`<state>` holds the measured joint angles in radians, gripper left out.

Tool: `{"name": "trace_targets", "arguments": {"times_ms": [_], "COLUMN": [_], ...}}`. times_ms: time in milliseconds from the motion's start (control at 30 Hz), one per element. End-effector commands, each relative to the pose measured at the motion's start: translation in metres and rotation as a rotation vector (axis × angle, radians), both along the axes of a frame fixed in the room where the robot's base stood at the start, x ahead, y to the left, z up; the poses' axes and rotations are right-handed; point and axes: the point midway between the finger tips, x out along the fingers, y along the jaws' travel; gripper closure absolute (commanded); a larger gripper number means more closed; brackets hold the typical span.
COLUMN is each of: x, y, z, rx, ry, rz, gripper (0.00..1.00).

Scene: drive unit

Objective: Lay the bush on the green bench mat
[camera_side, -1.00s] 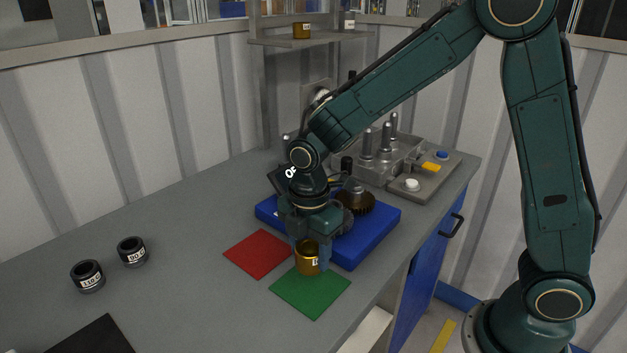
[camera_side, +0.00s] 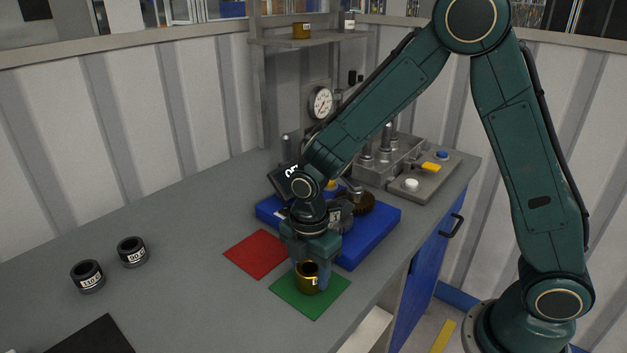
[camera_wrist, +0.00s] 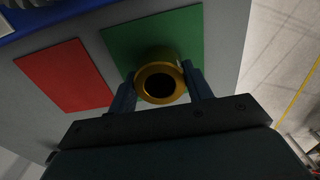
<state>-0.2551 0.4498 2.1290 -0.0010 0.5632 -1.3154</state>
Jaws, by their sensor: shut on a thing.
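The bush is a gold-coloured ring (camera_side: 308,279) with a pale label, upright over the green bench mat (camera_side: 331,297). My gripper (camera_side: 308,270) is shut on the bush from above, with a finger on each side of it. In the wrist view the bush (camera_wrist: 160,83) shows its dark bore between the two fingers, with the green mat (camera_wrist: 128,43) behind it. The bush is at or very close to the mat's surface; I cannot tell whether it touches.
A red mat (camera_side: 259,254) lies left of the green one. A blue tray (camera_side: 375,235) with dark parts stands behind. Two black labelled rings (camera_side: 88,276) (camera_side: 132,252) sit on the left of the bench. The grey bench between is clear.

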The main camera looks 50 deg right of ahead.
Motion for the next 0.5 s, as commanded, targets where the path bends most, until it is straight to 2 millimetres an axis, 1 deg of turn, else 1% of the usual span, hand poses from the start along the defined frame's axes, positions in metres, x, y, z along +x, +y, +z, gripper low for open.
{"name": "trace_targets", "arguments": {"times_ms": [267, 300, 367, 400, 500], "x": [0.0004, -0.0001, 0.0, 0.0, 0.0], "y": [0.0001, 0.0, 0.0, 0.0, 0.0], "z": [-0.0022, -0.0031, -0.0029, -0.0028, -0.0028], "rx": [0.0, 0.0, 0.0, 0.0, 0.0], "ry": [-0.001, 0.001, 0.0, 0.001, 0.001], "rz": [0.0, 0.0, 0.0, 0.0, 0.0], "gripper": [0.89, 0.48, 0.36, 0.28, 0.28]}}
